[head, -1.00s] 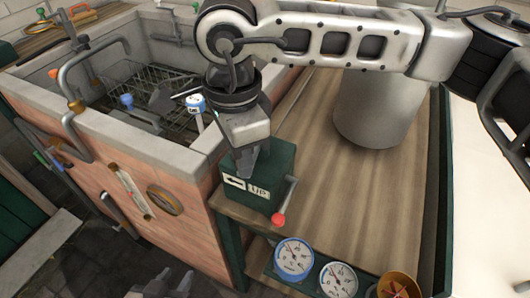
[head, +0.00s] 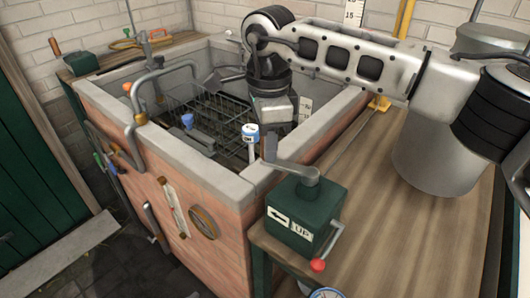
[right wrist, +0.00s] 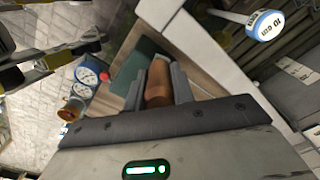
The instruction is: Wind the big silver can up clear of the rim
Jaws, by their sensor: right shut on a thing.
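A big silver can (head: 432,150) stands on the wooden bench at the right of the head view, partly behind my right arm. The dark green winch box (head: 300,212) bears a left arrow and the word UP. A grey crank arm (head: 297,172) runs from its top to my right gripper (head: 270,148). In the right wrist view the right gripper (right wrist: 158,90) is shut around the brown crank handle (right wrist: 158,78). Dark jointed parts at that view's upper left may be my left arm; its jaw state is unclear.
The brick-sided basin (head: 205,190) left of the winch holds a wire rack (head: 195,100). A red-knobbed lever (head: 318,265) sticks out beside the winch. A blue-and-white gauge stick (head: 251,135) stands near my gripper. Dials (right wrist: 90,72) show in the wrist view.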

